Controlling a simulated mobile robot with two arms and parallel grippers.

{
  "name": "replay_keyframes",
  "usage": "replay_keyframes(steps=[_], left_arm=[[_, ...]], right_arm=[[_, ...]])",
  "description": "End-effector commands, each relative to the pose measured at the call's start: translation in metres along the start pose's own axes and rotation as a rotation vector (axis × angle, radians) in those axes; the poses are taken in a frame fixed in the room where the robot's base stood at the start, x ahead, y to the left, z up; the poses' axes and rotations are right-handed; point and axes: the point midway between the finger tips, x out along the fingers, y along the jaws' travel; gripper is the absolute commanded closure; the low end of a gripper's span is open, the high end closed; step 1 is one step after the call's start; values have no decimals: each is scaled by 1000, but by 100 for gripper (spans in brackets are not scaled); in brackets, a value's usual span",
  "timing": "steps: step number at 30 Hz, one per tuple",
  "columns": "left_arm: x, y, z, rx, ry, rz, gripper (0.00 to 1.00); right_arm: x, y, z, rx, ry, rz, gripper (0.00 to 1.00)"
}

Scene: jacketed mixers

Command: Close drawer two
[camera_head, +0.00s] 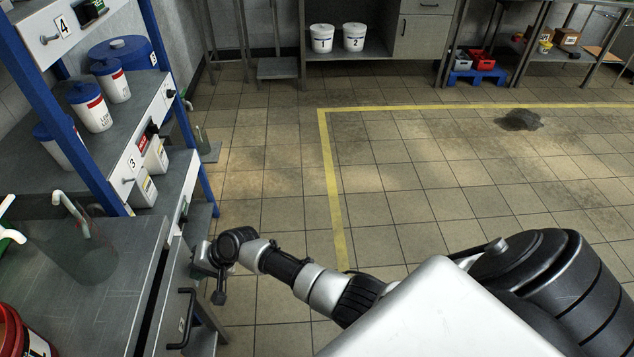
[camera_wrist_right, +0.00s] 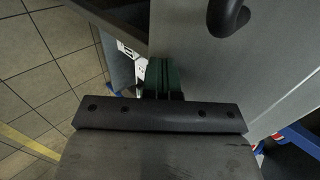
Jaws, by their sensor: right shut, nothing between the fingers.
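A grey front with a dark bar handle (camera_head: 183,318) is at the lower left of the head view, below the worktop edge. A dark gap shows between this front and the worktop. I cannot read a number on it, so I cannot tell whether it is drawer two. My right gripper (camera_head: 204,262) is beside this front, above and right of the handle. In the right wrist view its green fingers (camera_wrist_right: 163,78) are together and empty, close to a grey panel (camera_wrist_right: 275,60) with a dark handle (camera_wrist_right: 228,14). I cannot tell if they touch. My left gripper is out of view.
The worktop (camera_head: 120,270) holds a clear vessel (camera_head: 75,250) and a red bucket (camera_head: 15,335). Beyond it stands a blue-framed shelf (camera_head: 100,180) with fronts labelled 3 and 4 and white tubs (camera_head: 88,108). Tiled floor (camera_head: 270,190) right of it is clear.

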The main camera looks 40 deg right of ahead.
Motion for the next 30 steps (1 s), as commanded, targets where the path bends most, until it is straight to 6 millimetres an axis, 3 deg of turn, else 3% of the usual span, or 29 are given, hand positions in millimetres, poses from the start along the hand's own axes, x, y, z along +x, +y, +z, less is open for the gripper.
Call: replay_keyframes(steps=[3,12,30], left_arm=[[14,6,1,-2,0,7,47],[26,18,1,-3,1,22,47],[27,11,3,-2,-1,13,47]], right_arm=[[20,-15,0,-1,-1,-2,100],[44,-39,0,0,-1,0,100],[48,-48,0,-2,2,-7,100]])
